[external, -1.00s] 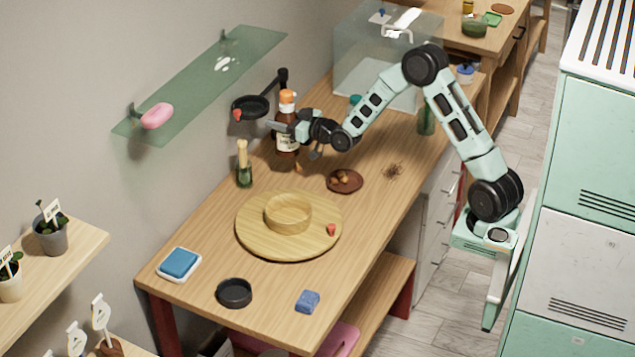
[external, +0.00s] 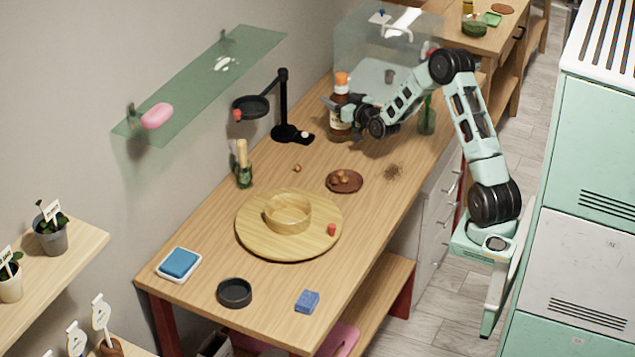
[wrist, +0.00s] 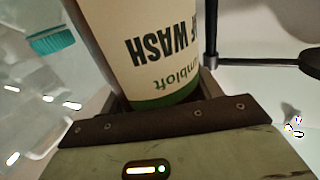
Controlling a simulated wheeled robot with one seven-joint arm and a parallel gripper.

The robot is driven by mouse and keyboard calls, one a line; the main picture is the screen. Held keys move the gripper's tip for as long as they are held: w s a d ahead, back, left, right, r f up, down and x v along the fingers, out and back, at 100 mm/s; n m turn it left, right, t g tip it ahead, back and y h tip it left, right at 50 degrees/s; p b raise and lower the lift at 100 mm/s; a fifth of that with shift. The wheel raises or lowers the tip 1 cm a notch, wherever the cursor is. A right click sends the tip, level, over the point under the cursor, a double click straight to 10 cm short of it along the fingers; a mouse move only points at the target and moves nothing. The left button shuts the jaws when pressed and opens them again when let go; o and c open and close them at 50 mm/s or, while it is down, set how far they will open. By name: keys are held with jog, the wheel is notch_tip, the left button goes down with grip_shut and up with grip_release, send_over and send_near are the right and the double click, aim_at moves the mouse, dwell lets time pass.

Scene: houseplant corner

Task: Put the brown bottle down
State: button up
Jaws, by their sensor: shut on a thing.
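The brown bottle (external: 340,112) has an orange cap and a pale label. It is upright near the back of the wooden table, in front of the clear box. My gripper (external: 347,112) is shut on the bottle from the right side. In the wrist view the bottle's label (wrist: 160,50) with "WASH" lettering fills the middle, between the jaws. Whether the bottle's base touches the table (external: 385,215) cannot be told for sure.
A black lamp-like stand (external: 284,110) is just left of the bottle. The clear box (external: 375,70) is behind, and a green bottle (external: 427,115) is to the right. A brown saucer (external: 345,187) and a round wooden board (external: 265,240) lie nearer the front.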

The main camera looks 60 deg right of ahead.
jog(key=shift+f, duration=2.45)
jog(key=shift+f, duration=0.2)
jog(key=o, duration=1.2)
jog(key=shift+o, duration=0.2)
jog(key=shift+r, duration=0.1)
jog(key=shift+a+r+p, duration=0.1)
jog(key=shift+r+p, duration=0.05)
jog(key=shift+p, duration=0.15)
jog(key=b+v, duration=0.2)
jog(key=v, duration=1)
